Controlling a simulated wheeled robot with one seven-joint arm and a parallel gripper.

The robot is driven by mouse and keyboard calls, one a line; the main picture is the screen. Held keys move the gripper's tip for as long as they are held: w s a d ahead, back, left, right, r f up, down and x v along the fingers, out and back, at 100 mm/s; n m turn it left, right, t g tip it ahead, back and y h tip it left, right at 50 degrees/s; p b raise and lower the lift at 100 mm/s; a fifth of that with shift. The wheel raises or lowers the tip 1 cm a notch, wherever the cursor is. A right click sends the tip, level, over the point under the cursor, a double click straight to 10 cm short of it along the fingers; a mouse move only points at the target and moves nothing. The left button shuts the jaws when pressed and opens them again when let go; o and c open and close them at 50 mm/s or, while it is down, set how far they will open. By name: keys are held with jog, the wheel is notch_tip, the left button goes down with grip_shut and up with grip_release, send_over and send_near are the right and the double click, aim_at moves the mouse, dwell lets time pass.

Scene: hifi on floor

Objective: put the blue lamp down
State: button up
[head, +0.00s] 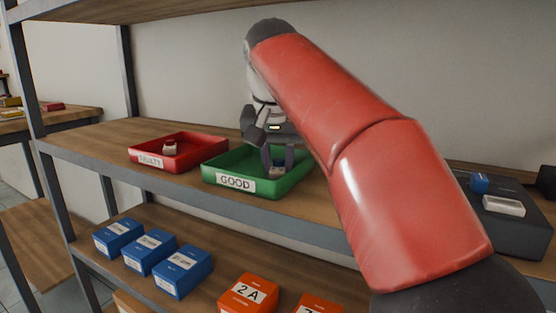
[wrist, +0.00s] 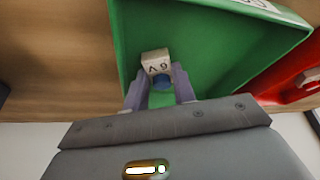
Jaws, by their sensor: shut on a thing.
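My gripper (wrist: 159,88) is shut on the blue lamp (wrist: 161,82), which has a blue bulb and a pale block base marked 6V. The lamp sits between the two purple fingers, with its base beyond the fingertips. In the head view my gripper (head: 278,160) is inside the outline of the green tray (head: 213,176) labelled GOOD, and the lamp (head: 277,171) shows low between the fingers. I cannot tell whether the base touches the tray floor. The green tray also fills much of the wrist view (wrist: 220,50).
A red tray (head: 135,157) with a small lamp-like piece (head: 170,147) stands left of the green tray. At right, a dark grey unit (head: 520,231) carries a blue piece (head: 479,183) and a white block (head: 504,205). Blue boxes (head: 182,271) and orange boxes (head: 248,293) stand on the lower shelf.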

jog(key=o, duration=0.7)
jog(key=shift+f, duration=0.1)
jog(key=shift+o, duration=0.2)
jog(key=shift+r, duration=0.5)
jog(key=p+v, duration=0.2)
jog(key=v, duration=0.5)
jog(key=shift+s+f, duration=0.1)
